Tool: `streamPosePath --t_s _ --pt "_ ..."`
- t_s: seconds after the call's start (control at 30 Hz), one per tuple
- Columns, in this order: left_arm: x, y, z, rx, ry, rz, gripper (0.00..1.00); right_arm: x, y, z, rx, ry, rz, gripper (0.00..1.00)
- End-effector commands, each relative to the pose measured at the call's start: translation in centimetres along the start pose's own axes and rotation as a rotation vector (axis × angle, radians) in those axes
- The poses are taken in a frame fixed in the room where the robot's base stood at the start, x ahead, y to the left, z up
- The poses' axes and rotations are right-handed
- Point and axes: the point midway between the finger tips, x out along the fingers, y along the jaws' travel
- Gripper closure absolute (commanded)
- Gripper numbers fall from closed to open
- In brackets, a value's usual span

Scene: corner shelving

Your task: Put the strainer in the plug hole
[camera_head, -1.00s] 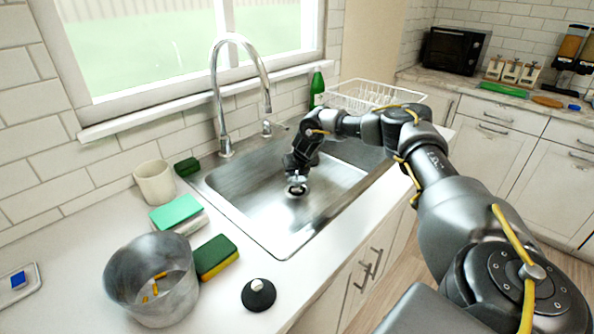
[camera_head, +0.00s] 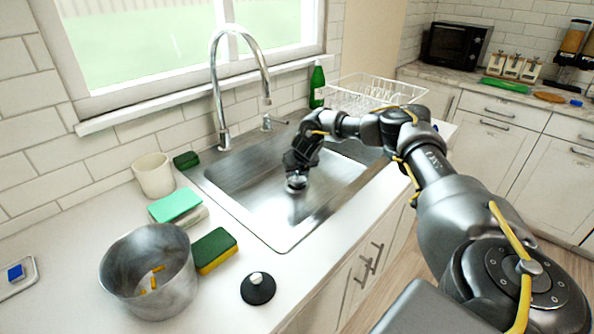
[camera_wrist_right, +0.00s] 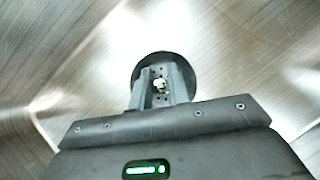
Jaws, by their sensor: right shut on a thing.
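My right gripper (camera_head: 296,177) reaches down into the steel sink (camera_head: 245,196), its fingers pointing at the basin floor. In the right wrist view its fingers (camera_wrist_right: 161,90) are shut on a small pale knob above a dark round disc (camera_wrist_right: 165,56). I cannot tell whether the strainer touches the sink floor. My left gripper is not in view.
A tall faucet (camera_head: 219,90) stands behind the sink. A dish rack (camera_head: 372,92) and green bottle (camera_head: 317,86) stand beyond the sink.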

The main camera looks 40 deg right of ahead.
Motion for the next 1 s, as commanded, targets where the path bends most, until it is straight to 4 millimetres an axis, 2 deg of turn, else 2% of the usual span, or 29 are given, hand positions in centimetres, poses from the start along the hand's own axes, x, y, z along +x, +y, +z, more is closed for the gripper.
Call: streamPosePath --t_s 0.67,0.7,0.8,0.9,1.0 --pt "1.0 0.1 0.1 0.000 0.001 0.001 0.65 1.5 0.0 -1.0 0.000 0.001 -0.001 1.00" --pt "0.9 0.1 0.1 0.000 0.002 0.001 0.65 1.5 0.0 -0.9 0.000 0.000 -0.001 0.80" --pt "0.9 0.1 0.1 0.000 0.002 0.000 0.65 1.5 0.0 -0.9 0.000 0.000 -0.001 0.67" --pt "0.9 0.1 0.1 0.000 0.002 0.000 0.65 1.5 0.0 -0.9 0.000 0.000 -0.001 0.57" --pt "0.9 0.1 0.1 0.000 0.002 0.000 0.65 1.5 0.0 -0.9 0.000 0.000 -0.001 0.57"
